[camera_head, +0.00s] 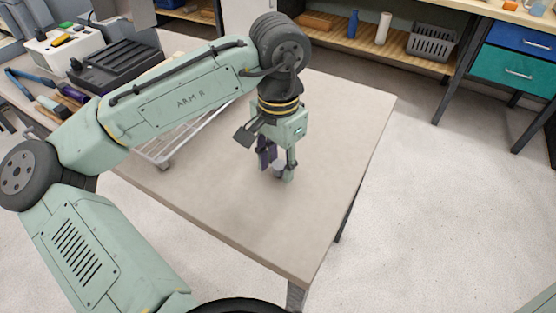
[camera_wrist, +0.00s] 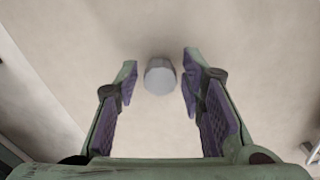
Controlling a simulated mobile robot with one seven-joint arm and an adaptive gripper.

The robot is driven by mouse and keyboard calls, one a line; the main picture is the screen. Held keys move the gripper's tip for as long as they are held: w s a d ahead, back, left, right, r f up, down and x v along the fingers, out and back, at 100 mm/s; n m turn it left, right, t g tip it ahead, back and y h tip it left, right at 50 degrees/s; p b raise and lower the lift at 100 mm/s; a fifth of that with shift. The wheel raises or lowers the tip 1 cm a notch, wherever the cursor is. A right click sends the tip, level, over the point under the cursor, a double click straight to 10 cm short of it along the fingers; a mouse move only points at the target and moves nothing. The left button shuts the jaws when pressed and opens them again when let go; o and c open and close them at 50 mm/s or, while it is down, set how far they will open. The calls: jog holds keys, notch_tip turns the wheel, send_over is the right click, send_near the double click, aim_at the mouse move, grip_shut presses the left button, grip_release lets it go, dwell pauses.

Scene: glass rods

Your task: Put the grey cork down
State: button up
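The grey cork (camera_wrist: 160,76) is a small grey cylinder with a paler, flat end facing the wrist camera. It sits between the tips of my gripper (camera_wrist: 160,82), with a visible gap to each purple-padded finger. In the head view the cork (camera_head: 278,170) shows low between the fingers of my gripper (camera_head: 276,171), at the table top. It appears to stand on the table (camera_head: 325,190); the exact contact is hard to see. My gripper is open and points down.
A white wire rack (camera_head: 176,148) stands on the table left of my gripper. Tools (camera_head: 50,105), a black case (camera_head: 113,65) and a white box (camera_head: 65,46) lie at the far left. The table's right and front parts are clear up to their edges.

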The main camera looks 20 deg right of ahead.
aim_at(278, 165)
jog(key=shift+o, duration=0.4)
notch_tip(278, 165, up, 12)
jog(key=shift+r, duration=0.25)
